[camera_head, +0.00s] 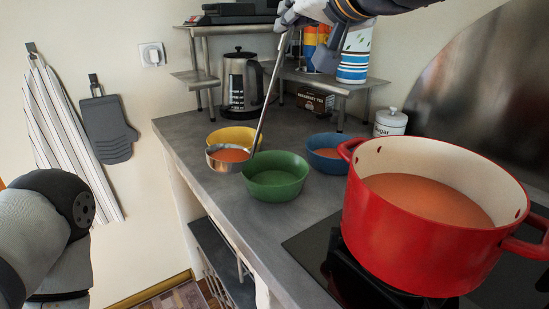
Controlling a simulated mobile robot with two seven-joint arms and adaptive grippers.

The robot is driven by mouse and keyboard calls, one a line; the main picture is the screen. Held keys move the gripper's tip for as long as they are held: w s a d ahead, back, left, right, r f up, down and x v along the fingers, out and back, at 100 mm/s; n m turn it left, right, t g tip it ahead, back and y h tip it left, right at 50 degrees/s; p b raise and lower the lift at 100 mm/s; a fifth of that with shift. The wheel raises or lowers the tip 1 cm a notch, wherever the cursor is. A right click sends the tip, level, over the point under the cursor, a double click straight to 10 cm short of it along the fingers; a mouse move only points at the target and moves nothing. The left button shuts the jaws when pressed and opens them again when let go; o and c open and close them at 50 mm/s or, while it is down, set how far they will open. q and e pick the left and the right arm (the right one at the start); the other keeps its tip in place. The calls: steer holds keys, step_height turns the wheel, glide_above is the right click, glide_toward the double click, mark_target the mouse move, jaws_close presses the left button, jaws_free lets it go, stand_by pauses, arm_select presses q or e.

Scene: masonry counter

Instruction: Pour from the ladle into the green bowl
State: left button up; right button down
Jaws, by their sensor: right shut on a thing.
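The ladle (264,108) has a long thin metal handle, and its cup holds orange soup. The cup is just left of the green bowl (276,184), in front of the yellow bowl, and looks about level. The green bowl stands on the grey counter and its visible inside looks empty. My right gripper (290,20) comes in from the top and is shut on the upper end of the ladle's handle. My left arm shows at the lower left, but its gripper is outside the picture.
The yellow bowl (236,135) stands behind the ladle cup, partly hidden by it. A blue bowl (326,158) with orange soup stands to the right. A large red pot (391,240) of soup is on the hob at the right. A kettle (239,82) and shelf stand at the back.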

steer(key=shift+w+d, duration=0.15)
steer(key=shift+w+d+f, duration=0.1)
steer(key=shift+d, duration=0.15)
steer(key=shift+w+d, duration=0.1)
steer(key=shift+w+d+f+m, duration=0.1)
steer(key=shift+d+m, duration=0.2)
steer(key=shift+d, duration=0.1)
steer(key=shift+w+d+f, duration=0.15)
steer(key=shift+w+d, duration=0.05)
steer(key=shift+d, duration=0.1)
steer(key=shift+w+d, duration=0.25)
steer(key=shift+d, duration=0.2)
steer(key=shift+w+m, duration=0.1)
steer(key=shift+m, duration=0.2)
